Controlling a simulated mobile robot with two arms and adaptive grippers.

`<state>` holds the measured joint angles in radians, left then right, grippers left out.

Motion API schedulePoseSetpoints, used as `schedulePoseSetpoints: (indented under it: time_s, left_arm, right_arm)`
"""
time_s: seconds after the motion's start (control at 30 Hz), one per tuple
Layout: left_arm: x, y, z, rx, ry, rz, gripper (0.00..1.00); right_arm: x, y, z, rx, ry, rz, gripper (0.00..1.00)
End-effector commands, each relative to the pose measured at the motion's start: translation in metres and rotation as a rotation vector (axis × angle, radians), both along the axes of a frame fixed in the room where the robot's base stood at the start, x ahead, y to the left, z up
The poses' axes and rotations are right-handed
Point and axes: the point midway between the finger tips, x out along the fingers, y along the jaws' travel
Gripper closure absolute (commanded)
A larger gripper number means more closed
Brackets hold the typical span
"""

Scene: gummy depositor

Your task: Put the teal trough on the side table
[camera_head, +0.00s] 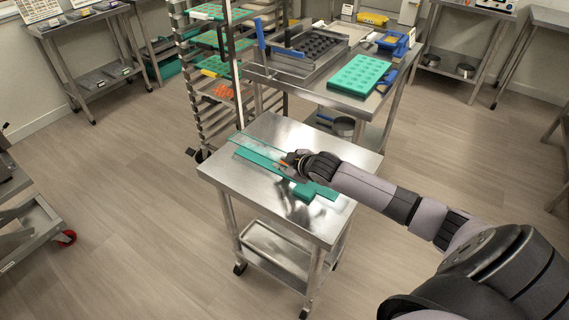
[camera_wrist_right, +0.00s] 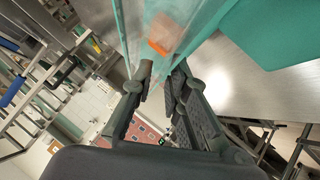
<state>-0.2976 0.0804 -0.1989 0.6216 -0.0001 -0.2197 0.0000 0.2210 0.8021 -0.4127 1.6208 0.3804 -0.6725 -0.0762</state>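The side table (camera_head: 222,173) is a small steel cart in the middle of the head view. The teal trough (camera_head: 255,143), long and see-through, lies over its top, its far end near the table's back-left edge. In the right wrist view the trough (camera_wrist_right: 197,27) runs up from between my fingers, with a small orange piece showing in it. My right gripper (camera_head: 287,163) is low over the table at the trough's near end. Its fingers (camera_wrist_right: 164,77) are close together with the trough's end between them. I cannot tell whether the trough rests on the steel. My left gripper is out of view.
An opaque teal piece (camera_head: 322,191) lies on the side table beside the trough. A tray rack (camera_head: 205,97) is at the back left.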

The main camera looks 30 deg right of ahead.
Motion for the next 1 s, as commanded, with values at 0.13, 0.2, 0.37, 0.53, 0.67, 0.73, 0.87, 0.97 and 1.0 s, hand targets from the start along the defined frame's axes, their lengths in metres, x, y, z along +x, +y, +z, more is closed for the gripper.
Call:
schedulePoseSetpoints:
  time_s: [0.13, 0.2, 0.37, 0.53, 0.67, 0.73, 0.87, 0.97, 1.0]
  left_arm:
    - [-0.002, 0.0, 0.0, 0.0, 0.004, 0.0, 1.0]
    - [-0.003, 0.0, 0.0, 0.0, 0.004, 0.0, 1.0]
    - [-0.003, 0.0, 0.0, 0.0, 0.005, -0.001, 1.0]
    - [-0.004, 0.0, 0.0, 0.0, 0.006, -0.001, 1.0]
    - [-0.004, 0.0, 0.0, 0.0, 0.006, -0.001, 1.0]
    - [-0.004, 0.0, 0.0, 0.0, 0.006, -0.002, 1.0]
    - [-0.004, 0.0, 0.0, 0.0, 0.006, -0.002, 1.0]
    - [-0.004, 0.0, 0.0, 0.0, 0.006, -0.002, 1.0]
    - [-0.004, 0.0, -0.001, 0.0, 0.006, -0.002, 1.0]
  right_arm:
    - [0.0, 0.0, -0.001, 0.001, 0.001, 0.0, 0.75]
    - [0.0, 0.0, -0.001, 0.001, 0.001, 0.0, 0.75]
    - [0.0, 0.0, 0.0, 0.0, 0.001, 0.0, 0.75]
    - [-0.007, -0.001, 0.006, -0.001, 0.002, 0.0, 0.75]
    - [-0.021, 0.0, 0.017, -0.002, 0.001, 0.002, 0.75]
    - [-0.032, 0.0, 0.025, -0.003, 0.003, 0.001, 0.75]
    - [-0.054, 0.001, 0.04, -0.004, 0.004, 0.004, 0.75]
    - [-0.069, 0.001, 0.052, -0.002, 0.004, 0.002, 0.75]
    - [-0.075, 0.002, 0.056, -0.003, 0.004, 0.003, 0.75]
